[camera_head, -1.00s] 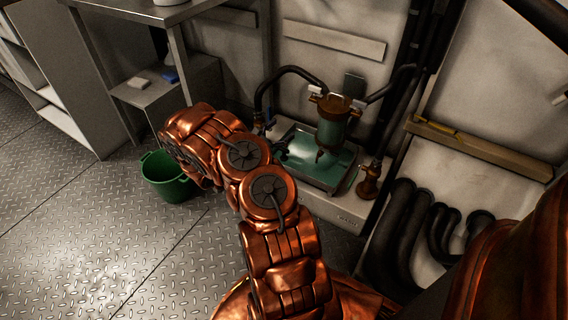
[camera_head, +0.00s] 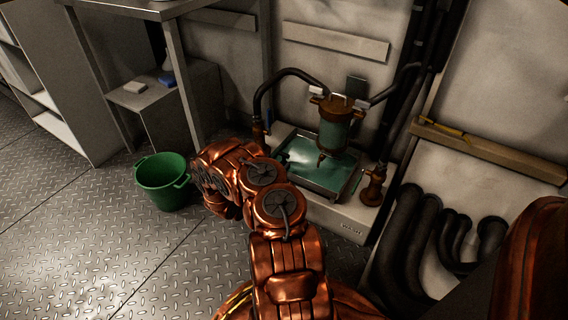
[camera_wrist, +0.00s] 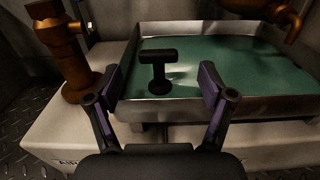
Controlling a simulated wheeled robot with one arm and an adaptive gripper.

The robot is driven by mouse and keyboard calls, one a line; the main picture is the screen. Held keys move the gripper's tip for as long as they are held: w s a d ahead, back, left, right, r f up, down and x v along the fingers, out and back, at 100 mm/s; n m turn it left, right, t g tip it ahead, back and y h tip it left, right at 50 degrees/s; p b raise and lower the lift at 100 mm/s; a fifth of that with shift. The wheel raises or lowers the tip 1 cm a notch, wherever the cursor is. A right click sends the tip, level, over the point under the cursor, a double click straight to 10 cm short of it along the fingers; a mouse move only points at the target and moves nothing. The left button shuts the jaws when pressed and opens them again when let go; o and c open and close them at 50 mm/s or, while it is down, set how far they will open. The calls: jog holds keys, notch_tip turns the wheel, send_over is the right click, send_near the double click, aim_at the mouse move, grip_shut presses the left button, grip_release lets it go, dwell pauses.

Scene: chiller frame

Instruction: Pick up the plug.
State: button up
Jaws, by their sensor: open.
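The plug (camera_wrist: 158,72) is a black T-shaped piece with a crossbar handle and a round foot. In the wrist view it stands upright inside a metal tray (camera_wrist: 190,108) with green liquid, near the tray's front wall. My gripper (camera_wrist: 161,86) is open, with one finger on each side of the plug in the picture. The fingers do not seem to touch it. How far the fingertips are from the plug in depth is hard to tell.
A brass valve (camera_wrist: 66,50) stands left of the tray in the wrist view. A filter housing (camera_head: 334,125) with hoses hangs over the tray. A green bucket (camera_head: 163,183) stands on the open metal floor, near a steel table.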

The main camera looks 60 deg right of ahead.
aim_at(283, 155)
jog(key=shift+w+d+b, duration=0.2)
jog(key=shift+d+b, duration=0.5)
jog(key=shift+d, duration=1.15)
jog(key=c, duration=1.2)
